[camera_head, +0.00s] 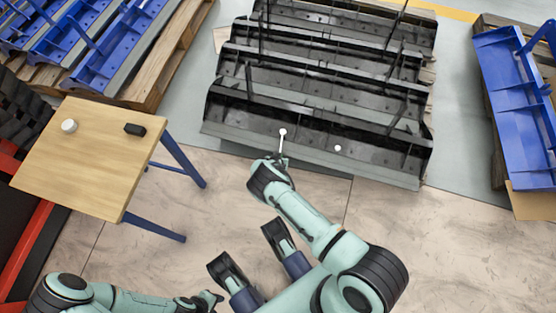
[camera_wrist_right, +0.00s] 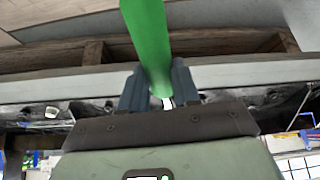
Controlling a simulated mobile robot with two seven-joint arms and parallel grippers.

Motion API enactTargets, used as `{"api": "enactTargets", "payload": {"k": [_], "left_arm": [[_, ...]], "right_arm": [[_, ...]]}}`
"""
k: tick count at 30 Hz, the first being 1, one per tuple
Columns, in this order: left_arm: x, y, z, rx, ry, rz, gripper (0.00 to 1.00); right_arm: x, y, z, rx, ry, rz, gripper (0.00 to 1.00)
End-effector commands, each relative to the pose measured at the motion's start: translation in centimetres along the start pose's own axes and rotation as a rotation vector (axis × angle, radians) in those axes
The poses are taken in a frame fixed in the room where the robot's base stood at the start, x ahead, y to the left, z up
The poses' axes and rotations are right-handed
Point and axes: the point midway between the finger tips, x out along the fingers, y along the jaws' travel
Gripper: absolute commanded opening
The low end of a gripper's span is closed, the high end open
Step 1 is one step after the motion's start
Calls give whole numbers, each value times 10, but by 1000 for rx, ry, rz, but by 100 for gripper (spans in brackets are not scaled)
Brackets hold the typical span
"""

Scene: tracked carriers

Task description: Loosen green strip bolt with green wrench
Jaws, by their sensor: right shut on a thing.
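My right gripper (camera_head: 277,160) is at the front edge of the nearest black carrier (camera_head: 318,157). It is shut on the green wrench (camera_wrist_right: 150,40), whose green shaft stands between the two fingers in the right wrist view (camera_wrist_right: 160,88). A second white spot (camera_head: 337,148), perhaps a bolt head, lies further right. No green strip bolt can be made out. My left gripper (camera_head: 212,299) is low in the picture, its fingers too small to judge.
A wooden table (camera_head: 85,165) with blue legs stands at the left, bearing a white cylinder (camera_head: 69,126) and a small black object (camera_head: 134,129). Blue carriers (camera_head: 515,105) on pallets flank both sides. The floor between table and black carriers is clear.

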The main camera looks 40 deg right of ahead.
Motion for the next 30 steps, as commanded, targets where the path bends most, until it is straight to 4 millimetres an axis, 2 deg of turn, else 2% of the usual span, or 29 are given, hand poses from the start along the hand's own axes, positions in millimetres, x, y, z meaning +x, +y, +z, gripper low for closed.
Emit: {"api": "enactTargets", "payload": {"k": [5,14,26,30], "left_arm": [[-2,0,1,0,0,0,43],[-17,1,5,1,3,2,43],[-18,1,5,1,3,2,43],[-24,1,7,1,5,3,43]], "right_arm": [[0,1,-1,-9,2,-1,0],[-2,12,-3,-86,1,-19,0],[0,13,-2,-102,1,-22,0],[-1,19,-3,-129,-1,-28,0]]}}
